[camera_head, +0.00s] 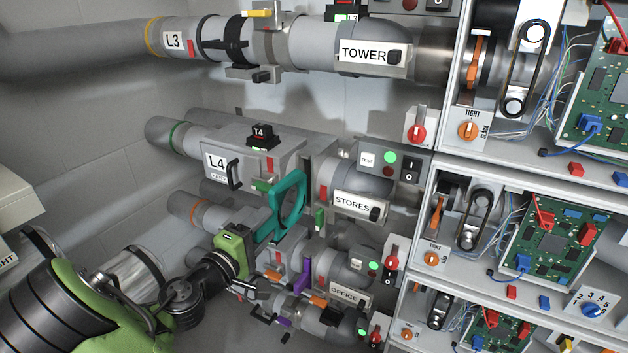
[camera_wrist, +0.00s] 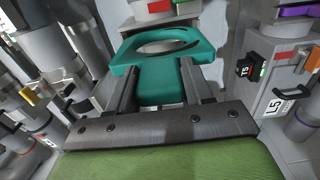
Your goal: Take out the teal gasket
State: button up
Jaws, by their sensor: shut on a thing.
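The teal gasket (camera_head: 291,203) is a flat ring with a tab. In the head view it stands on edge in front of the gap between the L4 housing (camera_head: 254,158) and the STORES pipe (camera_head: 335,180). My gripper (camera_head: 257,240) reaches it from the lower left and is shut on its tab. In the wrist view the gasket's ring (camera_wrist: 120,70) shows beyond the fingertips, with its opening visible. My gripper's two fingers (camera_wrist: 160,84) lie on either side of the tab. I cannot tell whether the ring's far edge still touches the housing.
The TOWER pipe (camera_head: 372,52) runs above. The OFFICE pipe (camera_head: 343,295) and a purple gasket (camera_head: 303,271) lie close below my gripper. Shelves with circuit boards (camera_head: 548,232) stand at the right. The grey wall side at the left has free room.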

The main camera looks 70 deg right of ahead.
jog(key=shift+w+a, duration=0.2)
jog(key=shift+a, duration=1.2)
jog(key=shift+w+a, duration=0.2)
jog(key=shift+a, duration=1.2)
